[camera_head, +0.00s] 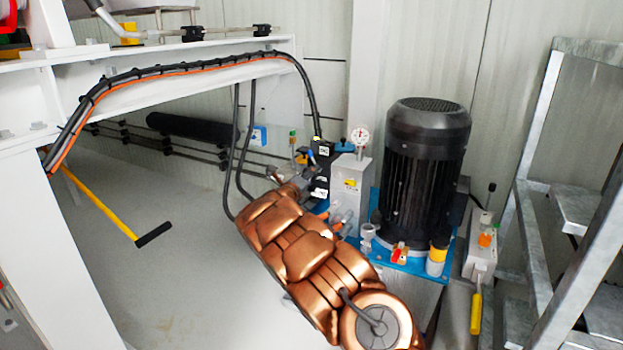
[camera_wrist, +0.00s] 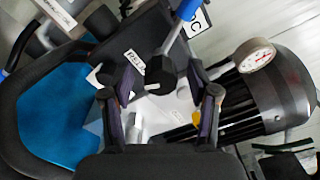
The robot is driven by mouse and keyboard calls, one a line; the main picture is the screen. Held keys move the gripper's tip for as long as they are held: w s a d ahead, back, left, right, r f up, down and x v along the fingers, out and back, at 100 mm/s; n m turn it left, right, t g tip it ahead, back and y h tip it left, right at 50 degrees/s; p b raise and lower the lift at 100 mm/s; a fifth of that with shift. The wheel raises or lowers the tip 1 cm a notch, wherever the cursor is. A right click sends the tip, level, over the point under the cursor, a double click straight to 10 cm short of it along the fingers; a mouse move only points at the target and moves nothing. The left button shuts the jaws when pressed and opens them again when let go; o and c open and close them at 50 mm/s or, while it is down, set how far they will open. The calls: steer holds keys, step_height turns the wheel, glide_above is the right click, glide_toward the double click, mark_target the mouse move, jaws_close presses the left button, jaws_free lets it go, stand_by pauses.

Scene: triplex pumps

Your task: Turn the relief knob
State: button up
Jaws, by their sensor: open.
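The relief knob (camera_wrist: 160,72) is a small black round knob on a black valve block in the wrist view. A white label (camera_wrist: 135,60) sits beside it, its print hard to read. My gripper (camera_wrist: 162,88) is open, with one finger on each side of the knob. Clear gaps show between the fingers and the knob, and I cannot tell how deep the fingertips reach. In the head view my gripper (camera_head: 298,184) is at the left side of the black valve block (camera_head: 321,170), and the knob cannot be made out there.
A pressure gauge (camera_head: 360,136) stands on the grey block (camera_head: 349,182). A large black motor (camera_head: 425,165) is to the right. Black hoses (camera_head: 245,140) hang left of the valve block. A metal rack (camera_head: 540,170) stands far right.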

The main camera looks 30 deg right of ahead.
steer(key=shift+w+d, duration=0.25)
steer(key=shift+d, duration=0.15)
steer(key=shift+c, duration=0.2)
jaws_close()
